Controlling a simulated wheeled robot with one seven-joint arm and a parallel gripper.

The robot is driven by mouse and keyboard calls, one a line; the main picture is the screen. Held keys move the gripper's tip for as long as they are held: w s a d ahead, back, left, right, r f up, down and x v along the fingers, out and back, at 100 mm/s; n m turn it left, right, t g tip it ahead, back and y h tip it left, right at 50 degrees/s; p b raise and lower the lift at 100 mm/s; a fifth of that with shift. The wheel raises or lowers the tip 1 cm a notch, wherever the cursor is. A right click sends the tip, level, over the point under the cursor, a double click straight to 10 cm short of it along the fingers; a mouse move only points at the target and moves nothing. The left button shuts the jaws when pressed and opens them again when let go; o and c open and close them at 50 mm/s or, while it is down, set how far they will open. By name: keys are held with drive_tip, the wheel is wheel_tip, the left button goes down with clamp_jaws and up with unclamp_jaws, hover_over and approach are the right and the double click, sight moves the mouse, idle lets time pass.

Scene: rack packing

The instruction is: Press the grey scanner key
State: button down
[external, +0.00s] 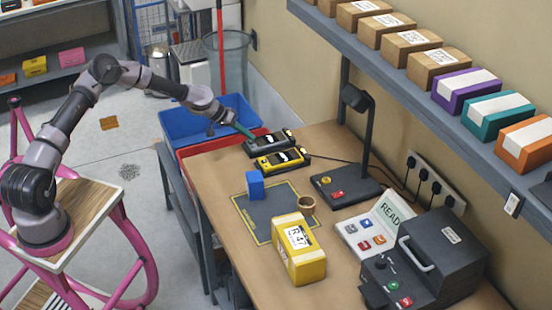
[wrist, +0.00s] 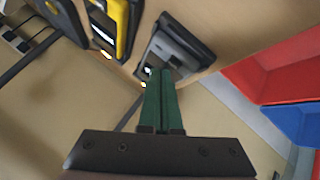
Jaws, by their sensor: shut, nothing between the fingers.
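The grey scanner (external: 272,142) lies at the back left of the wooden table, beside the yellow scanner (external: 281,160). In the wrist view the grey scanner (wrist: 182,50) is ahead of my fingertips, and the yellow scanner (wrist: 122,25) is to its left. My gripper (external: 251,136) has its green fingers shut with nothing between them. In the wrist view the fingertips of my gripper (wrist: 165,72) overlap the near end of the grey scanner, close to a small lit spot. The fingers cover part of that end; I cannot tell whether they touch it. The key itself is not clear.
Red (external: 190,150) and blue (external: 180,123) bins stand left of the table (external: 222,185). A blue block (external: 255,185), a yellow box (external: 299,255), a brown ring (external: 307,205), a black stand (external: 345,186) and a dark machine (external: 430,250) are further forward. A shelf (external: 400,75) of boxes overhangs the right.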

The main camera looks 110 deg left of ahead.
wheel_tip(320, 180, up, 6)
idle(0.6)
idle(0.4)
